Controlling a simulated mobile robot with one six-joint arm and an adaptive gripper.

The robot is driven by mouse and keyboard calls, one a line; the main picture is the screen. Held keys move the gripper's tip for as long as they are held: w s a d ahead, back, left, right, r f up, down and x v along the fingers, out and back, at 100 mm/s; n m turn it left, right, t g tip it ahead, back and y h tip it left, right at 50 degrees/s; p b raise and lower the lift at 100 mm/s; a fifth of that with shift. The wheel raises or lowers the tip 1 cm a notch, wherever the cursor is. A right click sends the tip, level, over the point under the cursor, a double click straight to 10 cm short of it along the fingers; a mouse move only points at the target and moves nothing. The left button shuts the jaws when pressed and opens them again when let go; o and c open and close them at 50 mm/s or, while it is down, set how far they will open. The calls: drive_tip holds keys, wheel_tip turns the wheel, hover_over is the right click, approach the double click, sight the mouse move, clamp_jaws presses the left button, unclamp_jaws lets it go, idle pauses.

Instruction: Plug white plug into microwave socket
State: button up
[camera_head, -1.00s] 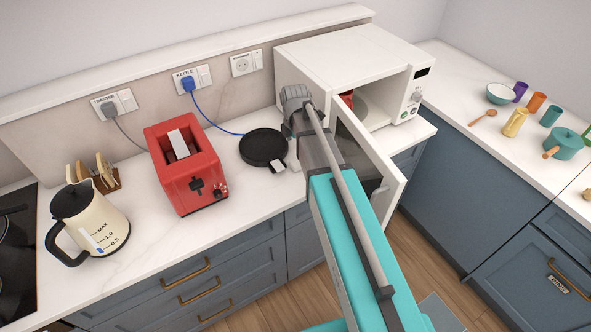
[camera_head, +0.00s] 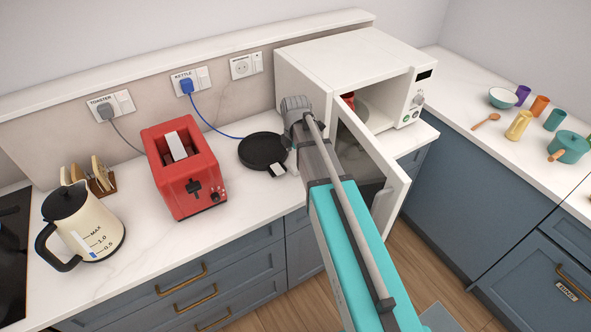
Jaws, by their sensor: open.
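The wall socket (camera_head: 241,67) nearest the microwave is a white plate with an empty round outlet and a switch beside it; its label is too small to read. The white microwave (camera_head: 345,53) stands right of it with its door (camera_head: 370,165) open. No white plug shows; it may be hidden behind the microwave or my arm. My arm reaches up from the bottom to a grey joint in front of the microwave's left side. My gripper is not visible.
A grey plug (camera_head: 105,111) fills the toaster socket and a blue plug (camera_head: 186,87) the kettle socket. A red toaster (camera_head: 183,175), black pan (camera_head: 262,150), toast rack (camera_head: 103,184) and cream kettle (camera_head: 90,230) stand on the counter. Cups and a teal pot (camera_head: 569,146) sit at right.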

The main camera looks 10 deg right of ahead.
sight(295, 167)
drive_tip(key=shift+f+b, duration=2.7)
drive_tip(key=shift+f, duration=0.1)
drive_tip(key=c, duration=1.2)
drive_tip(key=shift+o, duration=0.2)
drive_tip(key=shift+r, duration=0.25)
wheel_tip(295, 167, up, 28)
drive_tip(key=p, duration=2.8)
drive_tip(key=shift+f, duration=0.2)
drive_tip(key=shift+f, duration=0.1)
